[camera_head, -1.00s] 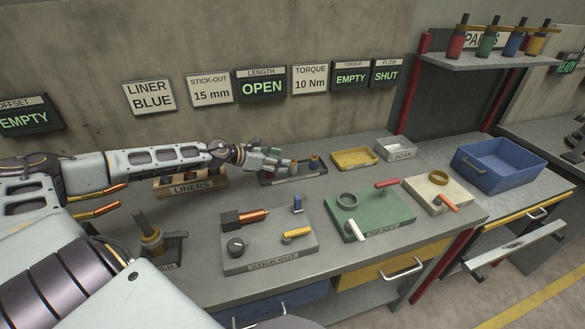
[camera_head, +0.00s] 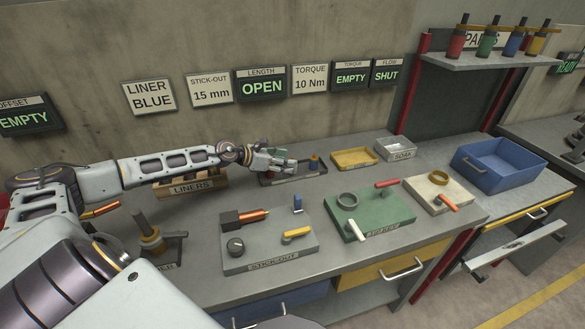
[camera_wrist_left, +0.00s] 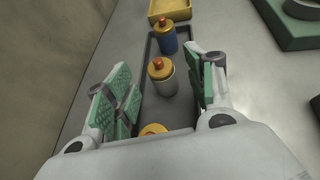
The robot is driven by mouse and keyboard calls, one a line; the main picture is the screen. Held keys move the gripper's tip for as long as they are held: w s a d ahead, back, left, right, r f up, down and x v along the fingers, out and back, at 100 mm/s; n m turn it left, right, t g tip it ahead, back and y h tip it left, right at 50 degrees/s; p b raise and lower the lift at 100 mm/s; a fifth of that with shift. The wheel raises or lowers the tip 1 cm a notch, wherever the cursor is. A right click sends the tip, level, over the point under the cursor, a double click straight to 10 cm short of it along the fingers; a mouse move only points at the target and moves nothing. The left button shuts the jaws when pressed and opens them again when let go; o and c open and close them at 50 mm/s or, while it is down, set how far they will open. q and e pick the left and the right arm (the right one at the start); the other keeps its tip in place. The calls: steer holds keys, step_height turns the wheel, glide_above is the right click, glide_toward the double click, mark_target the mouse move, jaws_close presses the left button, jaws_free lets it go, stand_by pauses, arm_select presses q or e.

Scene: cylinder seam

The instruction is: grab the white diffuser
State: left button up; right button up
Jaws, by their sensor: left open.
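The white diffuser (camera_wrist_left: 162,78), a pale cylinder with a yellow collar and orange top, stands in a dark tray (camera_wrist_left: 181,112). In the left wrist view it lies between the green-padded fingers of my left gripper (camera_wrist_left: 160,88), which is open and apart from it or barely beside it; contact cannot be told. In the head view my left gripper (camera_head: 284,163) hides the diffuser over the tray (camera_head: 300,178). A blue one with a yellow collar (camera_wrist_left: 167,40) stands beyond it, and another yellow-collared one (camera_wrist_left: 153,129) is mostly hidden below the gripper. My right gripper is not in view.
A yellow tray (camera_head: 354,159) and a white soak box (camera_head: 397,149) stand to the right. The liners rack (camera_head: 192,187) is under my left forearm. The stick-out board (camera_head: 268,244) and green board (camera_head: 369,216) stand in front. The concrete wall is close behind.

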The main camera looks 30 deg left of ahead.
arm_select(q)
steer(key=shift+p+x, duration=0.3)
steer(key=shift+x, duration=0.9)
steer(key=shift+w+d, duration=0.1)
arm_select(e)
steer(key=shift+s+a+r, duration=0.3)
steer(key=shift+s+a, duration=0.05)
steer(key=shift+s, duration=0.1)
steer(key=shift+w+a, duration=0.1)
